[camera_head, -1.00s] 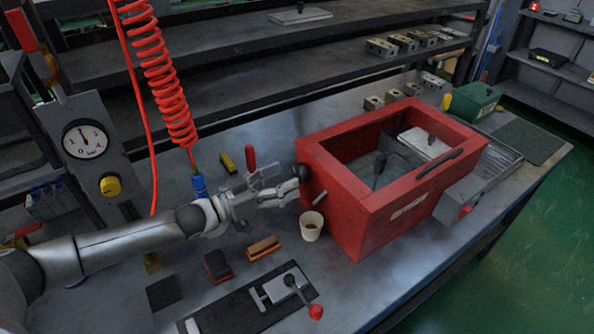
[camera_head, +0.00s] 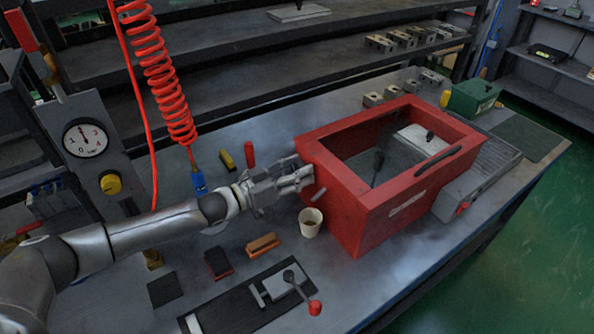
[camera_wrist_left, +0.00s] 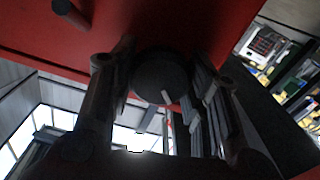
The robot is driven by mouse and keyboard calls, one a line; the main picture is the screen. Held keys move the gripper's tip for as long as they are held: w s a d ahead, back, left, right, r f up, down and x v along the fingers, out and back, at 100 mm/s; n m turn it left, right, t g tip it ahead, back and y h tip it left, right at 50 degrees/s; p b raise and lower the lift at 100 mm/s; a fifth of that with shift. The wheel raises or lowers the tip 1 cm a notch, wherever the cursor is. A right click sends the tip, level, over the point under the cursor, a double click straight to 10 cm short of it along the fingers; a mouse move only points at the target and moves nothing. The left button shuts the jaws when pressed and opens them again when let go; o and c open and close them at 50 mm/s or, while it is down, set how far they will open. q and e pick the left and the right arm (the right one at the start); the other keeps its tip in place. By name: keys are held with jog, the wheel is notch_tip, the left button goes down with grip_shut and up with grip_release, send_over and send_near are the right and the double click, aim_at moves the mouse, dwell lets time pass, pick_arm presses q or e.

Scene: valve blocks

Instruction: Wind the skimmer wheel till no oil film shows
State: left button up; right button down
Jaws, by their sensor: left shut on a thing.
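A red open-topped tank (camera_head: 362,212) stands on the bench. A dark round knob, which seems to be the skimmer wheel (camera_wrist_left: 162,76), sits at its left end. My left gripper (camera_head: 303,178) is shut on this wheel, with a finger on each side of it in the wrist view. In the head view the fingers mostly hide the wheel. Inside the tank a grey surface (camera_head: 352,152) and a dark upright piece show; I cannot tell how much oil film is on it. A short grey spout (camera_head: 318,195) sticks out below the wheel. My right gripper is out of view.
A pale cup (camera_head: 310,222) stands below the spout, close to my gripper. A clamp with a red-knobbed lever (camera_head: 314,308), an orange brush (camera_head: 262,245) and a dark red block (camera_head: 218,263) lie in front. A red coiled hose (camera_head: 168,90) hangs behind my arm.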

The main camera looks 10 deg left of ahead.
pick_arm(q)
jog(key=shift+m, duration=2.3)
jog(key=shift+c, duration=0.3)
jog(key=o, duration=1)
jog(key=shift+o, duration=0.2)
jog(key=v, duration=1.2)
